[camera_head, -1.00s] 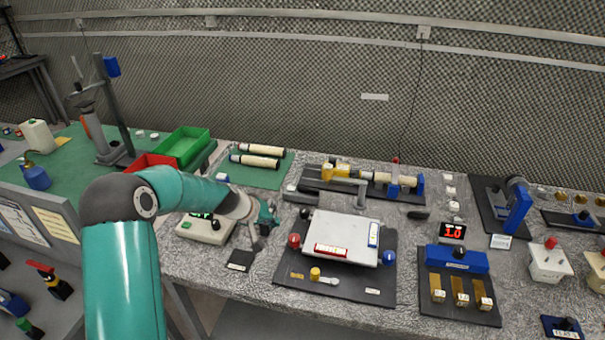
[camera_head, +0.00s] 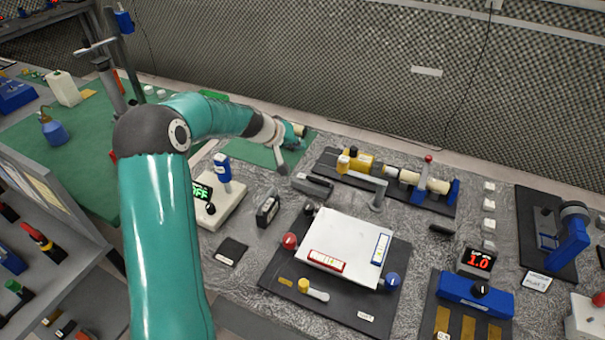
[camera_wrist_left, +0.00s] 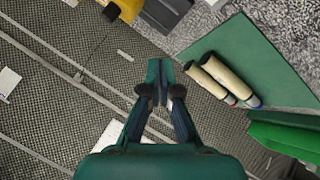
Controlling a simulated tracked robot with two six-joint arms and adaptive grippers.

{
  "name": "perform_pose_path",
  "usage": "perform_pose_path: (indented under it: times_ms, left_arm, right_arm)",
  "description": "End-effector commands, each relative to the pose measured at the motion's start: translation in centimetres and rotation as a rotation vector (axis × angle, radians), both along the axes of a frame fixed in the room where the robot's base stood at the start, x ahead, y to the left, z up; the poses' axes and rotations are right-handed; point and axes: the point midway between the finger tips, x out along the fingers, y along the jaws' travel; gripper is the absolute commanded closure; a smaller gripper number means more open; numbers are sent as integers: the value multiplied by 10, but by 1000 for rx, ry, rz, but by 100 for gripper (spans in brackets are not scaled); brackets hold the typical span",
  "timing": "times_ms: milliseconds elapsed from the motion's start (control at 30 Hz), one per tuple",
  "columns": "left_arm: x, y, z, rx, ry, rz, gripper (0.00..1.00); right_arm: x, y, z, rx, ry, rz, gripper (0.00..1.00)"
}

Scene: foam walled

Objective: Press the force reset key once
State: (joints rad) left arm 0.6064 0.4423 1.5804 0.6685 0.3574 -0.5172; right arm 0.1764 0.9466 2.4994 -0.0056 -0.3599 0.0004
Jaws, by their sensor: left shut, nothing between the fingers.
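I cannot tell for sure which part is the force reset key, as the labels are too small to read. A column of small white keys (camera_head: 489,205) lies on the grey bench, above a display (camera_head: 477,261) showing red 1.0. A white unit (camera_head: 219,200) with a green OFF display, a black knob and a blue part stands left of centre. My left gripper (camera_head: 283,165) is over the back of the bench, near the green mat, away from the white keys. In the left wrist view my left gripper (camera_wrist_left: 160,66) is shut and empty, its fingertips together. My right gripper is not in view.
A white plate (camera_head: 346,240) on a black base fills the bench's middle. A rig with a yellow cylinder (camera_head: 360,163) lies behind it. Cream tubes (camera_wrist_left: 217,77) lie on the green mat (camera_wrist_left: 258,55). A blue block (camera_head: 463,290) stands at front right. The foam wall closes the back.

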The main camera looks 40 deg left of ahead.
Motion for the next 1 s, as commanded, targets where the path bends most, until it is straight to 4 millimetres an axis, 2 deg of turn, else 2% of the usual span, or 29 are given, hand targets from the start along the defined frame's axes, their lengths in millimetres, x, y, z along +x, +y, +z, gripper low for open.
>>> perform_pose_path:
  times_ms: [267,733,1000]
  left_arm:
    - [4,-4,-12,0,1,-7,100]
    - [4,-5,-74,0,1,-8,100]
    - [5,-5,-89,0,0,-8,100]
  right_arm:
    - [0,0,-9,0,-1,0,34]
    - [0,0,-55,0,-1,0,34]
    - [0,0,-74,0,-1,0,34]
